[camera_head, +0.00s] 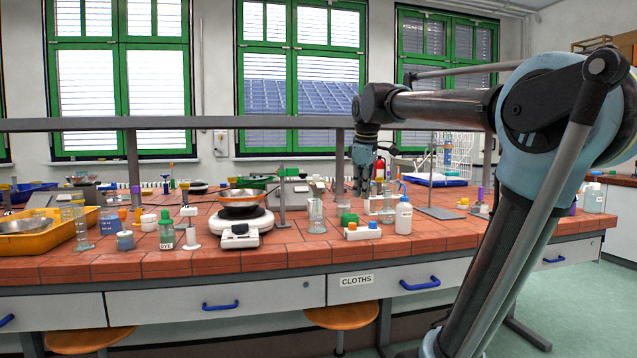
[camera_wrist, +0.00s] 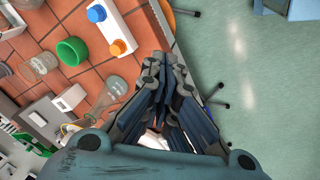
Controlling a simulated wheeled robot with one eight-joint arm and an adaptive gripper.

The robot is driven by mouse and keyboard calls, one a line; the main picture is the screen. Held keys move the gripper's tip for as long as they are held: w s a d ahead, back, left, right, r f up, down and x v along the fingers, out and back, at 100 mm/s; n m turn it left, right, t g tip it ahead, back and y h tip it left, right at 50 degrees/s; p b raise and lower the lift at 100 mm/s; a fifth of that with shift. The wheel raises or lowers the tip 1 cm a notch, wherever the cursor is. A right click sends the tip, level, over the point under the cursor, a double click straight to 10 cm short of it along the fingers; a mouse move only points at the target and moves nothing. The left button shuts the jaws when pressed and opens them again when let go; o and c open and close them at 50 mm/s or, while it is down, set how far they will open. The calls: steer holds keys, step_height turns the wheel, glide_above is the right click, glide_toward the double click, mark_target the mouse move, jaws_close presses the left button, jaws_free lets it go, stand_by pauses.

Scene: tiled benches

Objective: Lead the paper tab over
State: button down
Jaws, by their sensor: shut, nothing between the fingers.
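No paper tab can be made out for sure in either view. My gripper (camera_head: 361,188) hangs pointing down over the back of the tiled bench, beside the bench's upright post. In the wrist view my gripper (camera_wrist: 165,62) is shut with its fingers together and nothing held. A white patch shows behind the lower part of the fingers in the wrist view; I cannot tell what it is.
A white block with blue and orange caps (camera_head: 363,231), a green lid (camera_head: 348,219), a white bottle (camera_head: 404,216) and a glass beaker (camera_head: 316,215) stand in front of my gripper. A hotplate with a pan (camera_head: 241,198) is further left. A grey rail (camera_head: 250,123) spans the bench.

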steer(key=w+a+r+n, duration=0.8)
steer(key=w+a+r, duration=0.3)
steer(key=a+r, duration=0.25)
glide_toward(317, 186)
steer(key=shift+y, duration=0.3)
steer(key=x, duration=0.6)
steer(key=shift+d+f, duration=0.3)
steer(key=shift+f, duration=0.15)
steer(key=shift+t, duration=0.3)
steer(key=shift+f+t, duration=0.6)
steer(key=shift+f, duration=0.15)
steer(key=shift+r, duration=0.15)
steer(key=shift+r, duration=0.7)
